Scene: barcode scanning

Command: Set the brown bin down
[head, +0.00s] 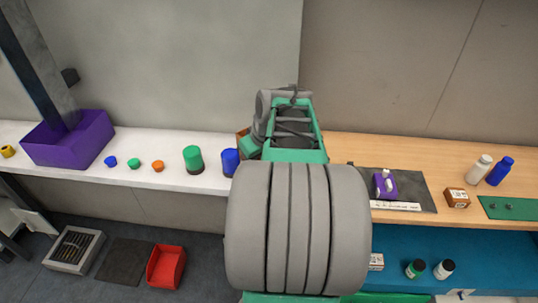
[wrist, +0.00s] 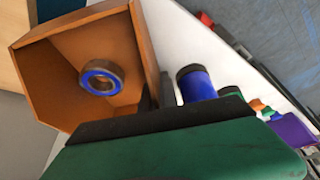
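The brown bin (wrist: 55,75) is open-topped and fills the upper left of the wrist view. A blue-and-grey ring (wrist: 101,78) lies inside it. My gripper (wrist: 158,95) has its dark fingers at the bin's near wall, one on each side, and appears shut on it. In the head view my own arm hides nearly all of the bin; only a brown sliver (head: 242,134) shows by the white table's right end. I cannot tell whether the bin's base touches the table.
The white table (head: 150,183) holds a blue cylinder (head: 230,161), a green cylinder (head: 193,159), small coloured pieces and a purple bin (head: 68,140). The wooden table (head: 400,150) at right holds a dark mat (head: 422,190), a purple-and-white scanner (head: 384,185), a small brown box (head: 457,198) and bottles.

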